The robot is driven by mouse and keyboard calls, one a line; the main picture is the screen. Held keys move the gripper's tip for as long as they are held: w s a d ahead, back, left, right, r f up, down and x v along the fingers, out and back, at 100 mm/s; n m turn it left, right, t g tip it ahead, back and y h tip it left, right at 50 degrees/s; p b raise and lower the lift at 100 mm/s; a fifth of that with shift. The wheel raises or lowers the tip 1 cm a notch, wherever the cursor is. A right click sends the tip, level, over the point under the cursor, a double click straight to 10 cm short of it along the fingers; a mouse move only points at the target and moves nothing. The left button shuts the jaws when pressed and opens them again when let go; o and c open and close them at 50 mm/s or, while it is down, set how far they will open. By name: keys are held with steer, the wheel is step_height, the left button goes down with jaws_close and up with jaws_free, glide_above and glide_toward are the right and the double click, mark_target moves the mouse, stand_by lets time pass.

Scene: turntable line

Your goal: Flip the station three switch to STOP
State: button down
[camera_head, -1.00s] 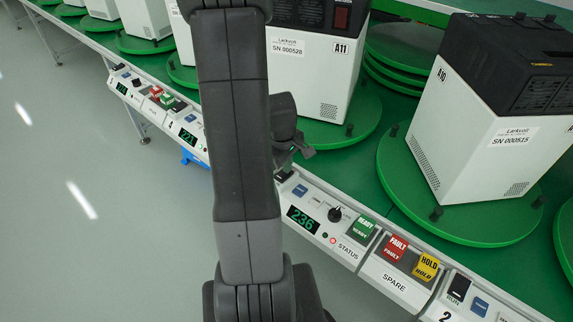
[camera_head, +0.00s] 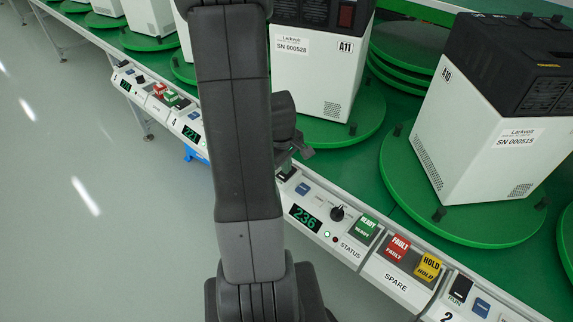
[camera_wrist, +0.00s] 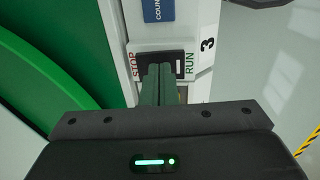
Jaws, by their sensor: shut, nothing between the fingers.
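The station three switch (camera_wrist: 150,58) is a black rocker in a pale panel in the wrist view, between the red STOP label on the left and the green RUN label on the right. A black "3" is printed beyond RUN. My gripper (camera_wrist: 160,70) is shut and empty, with its fingertips over the near part of the switch. They hide part of the rocker, so I cannot tell which side is pressed or whether they touch it. In the head view my arm covers much of the middle, and the gripper shows only partly behind it.
A blue button (camera_wrist: 158,10) sits beyond the switch. A green turntable (camera_wrist: 40,70) is on the left. In the head view, the panel has a 236 display (camera_head: 305,217), a black knob (camera_head: 338,213), and READY (camera_head: 365,230), FAULT (camera_head: 398,248) and HOLD (camera_head: 429,267) blocks. White machines stand behind.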

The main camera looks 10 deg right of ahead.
step_height(320, 180, up, 14)
steer(key=s+a+p, duration=0.1)
steer(key=p, duration=0.2)
steer(key=shift+a+f, duration=0.2)
